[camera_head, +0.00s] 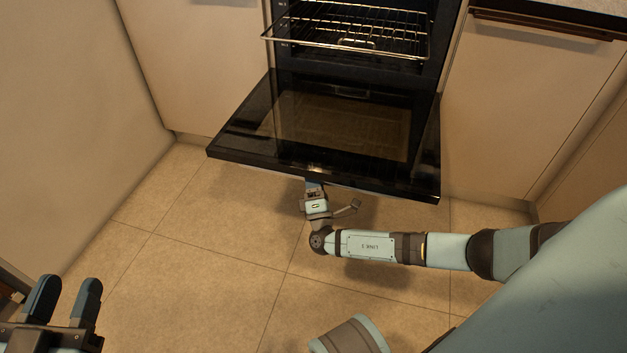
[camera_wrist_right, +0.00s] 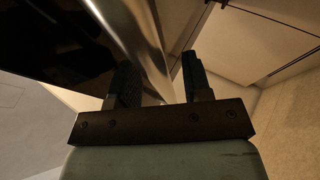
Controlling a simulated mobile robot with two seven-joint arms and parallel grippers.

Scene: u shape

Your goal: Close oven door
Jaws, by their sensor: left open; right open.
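The black oven door (camera_head: 338,128) hangs open, lowered to about level, with its glass inner side facing up. The oven cavity (camera_head: 350,30) is open behind it. My right gripper (camera_head: 314,186) is at the door's front edge, partly hidden under it. In the right wrist view, its two fingers (camera_wrist_right: 163,85) are apart, with the shiny door edge (camera_wrist_right: 140,40) close to the left finger; I cannot tell whether they touch. My left gripper (camera_head: 63,300) is open and empty at the lower left, well away from the door.
A wire rack (camera_head: 350,35) sticks out of the oven above the door. Beige cabinets stand left (camera_head: 195,60) and right (camera_head: 525,100) of the oven. A plain panel (camera_head: 70,110) rises at the left. The tiled floor (camera_head: 200,240) in front is clear.

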